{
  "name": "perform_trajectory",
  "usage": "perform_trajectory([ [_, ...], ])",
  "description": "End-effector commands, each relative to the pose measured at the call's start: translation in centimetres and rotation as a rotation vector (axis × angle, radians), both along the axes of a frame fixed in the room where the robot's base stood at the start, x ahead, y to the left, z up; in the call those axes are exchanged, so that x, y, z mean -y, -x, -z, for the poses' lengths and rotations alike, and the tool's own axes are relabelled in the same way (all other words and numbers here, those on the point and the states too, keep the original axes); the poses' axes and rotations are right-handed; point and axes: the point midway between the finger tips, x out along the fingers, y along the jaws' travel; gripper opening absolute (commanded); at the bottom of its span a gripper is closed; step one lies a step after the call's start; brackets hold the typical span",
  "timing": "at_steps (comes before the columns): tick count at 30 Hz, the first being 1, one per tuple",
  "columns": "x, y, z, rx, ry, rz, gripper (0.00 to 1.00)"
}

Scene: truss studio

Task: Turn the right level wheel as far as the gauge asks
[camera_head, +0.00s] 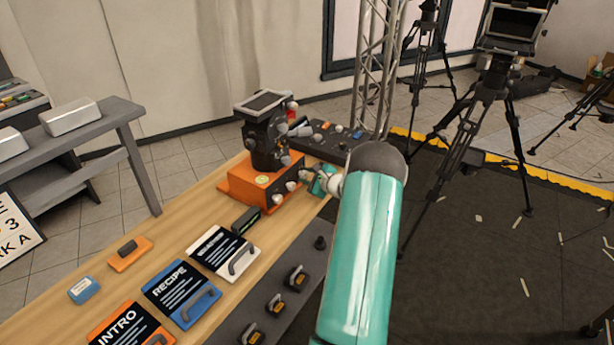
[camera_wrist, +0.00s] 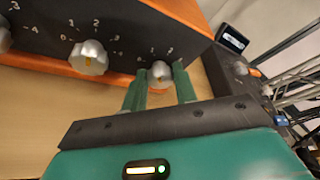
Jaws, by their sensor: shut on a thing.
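An orange-edged box (camera_head: 250,192) stands at the far end of the wooden table, with a dark camera head on it. In the wrist view its dark panel (camera_wrist: 125,25) carries a row of silver level wheels with white numbers around them. The right level wheel (camera_wrist: 159,70) sits between the two green fingers of my gripper (camera_wrist: 160,82), which is shut on it. A middle wheel (camera_wrist: 89,57) and a left wheel (camera_wrist: 4,36) are free. In the head view my gripper (camera_head: 320,183) is at the box's right side, partly hidden by my arm. I cannot make out the gauge's reading.
A dark console (camera_head: 345,140) lies behind the box; a small screen (camera_wrist: 232,38) shows near it. Handled cards, including the RECIPE card (camera_head: 180,293), lie on the near table. A truss (camera_head: 376,70) and tripods (camera_head: 485,95) stand beyond. Dark floor at right is partly open.

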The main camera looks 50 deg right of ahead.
Motion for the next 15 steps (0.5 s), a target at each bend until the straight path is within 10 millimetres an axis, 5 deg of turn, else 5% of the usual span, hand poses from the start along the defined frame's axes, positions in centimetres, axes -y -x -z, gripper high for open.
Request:
perform_trajectory([
  [15, -0.06, 0.08, 0.11, 0.006, 0.071, -0.002, 0.06],
])
